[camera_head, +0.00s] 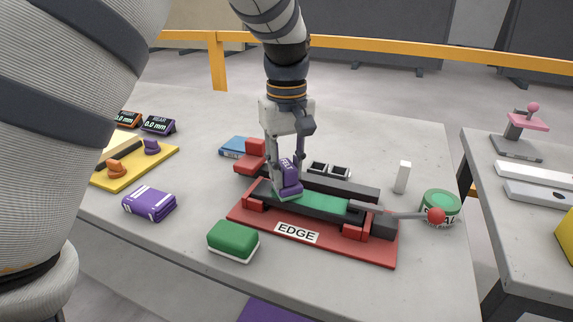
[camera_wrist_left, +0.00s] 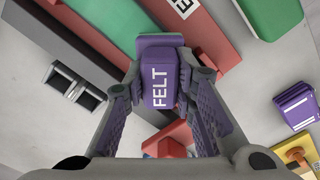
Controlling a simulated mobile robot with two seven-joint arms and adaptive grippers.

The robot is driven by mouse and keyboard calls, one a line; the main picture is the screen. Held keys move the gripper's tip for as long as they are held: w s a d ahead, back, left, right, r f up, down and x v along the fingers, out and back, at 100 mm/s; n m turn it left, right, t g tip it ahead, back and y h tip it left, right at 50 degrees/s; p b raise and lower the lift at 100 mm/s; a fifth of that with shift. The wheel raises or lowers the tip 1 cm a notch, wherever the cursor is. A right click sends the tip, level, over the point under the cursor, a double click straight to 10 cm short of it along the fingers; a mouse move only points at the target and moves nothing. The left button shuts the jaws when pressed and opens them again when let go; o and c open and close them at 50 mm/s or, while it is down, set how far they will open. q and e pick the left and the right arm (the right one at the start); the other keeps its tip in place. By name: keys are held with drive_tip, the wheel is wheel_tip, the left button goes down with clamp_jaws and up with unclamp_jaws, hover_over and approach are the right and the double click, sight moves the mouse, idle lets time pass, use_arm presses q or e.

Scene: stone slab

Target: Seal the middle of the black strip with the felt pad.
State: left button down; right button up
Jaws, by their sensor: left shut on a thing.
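My left gripper (camera_head: 286,188) is shut on the purple felt pad (camera_head: 291,176), whose block is marked FELT. In the left wrist view the pad (camera_wrist_left: 160,85) sits between both fingers, upright to the camera. The pad's foot is low over the left end of a green surface (camera_head: 322,204) in a red fixture marked EDGE (camera_head: 345,248). Whether it touches is unclear. My right gripper is out of view.
A lever with a red ball (camera_head: 436,215) sticks out right of the fixture. A green block (camera_head: 233,238) and purple packet (camera_head: 148,204) lie in front and left. A yellow tray (camera_head: 130,170) is farther left. A white block (camera_head: 403,177) stands behind right.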

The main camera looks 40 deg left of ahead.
sight(286, 165)
use_arm(q)
drive_tip(key=shift+f, duration=0.25)
drive_tip(key=shift+d, duration=0.1)
drive_tip(key=shift+w+d, duration=0.1)
drive_tip(key=shift+d, duration=0.2)
drive_tip(key=shift+a+f, duration=0.25)
drive_tip(key=shift+a, duration=0.1)
drive_tip(key=shift+r, duration=3.1)
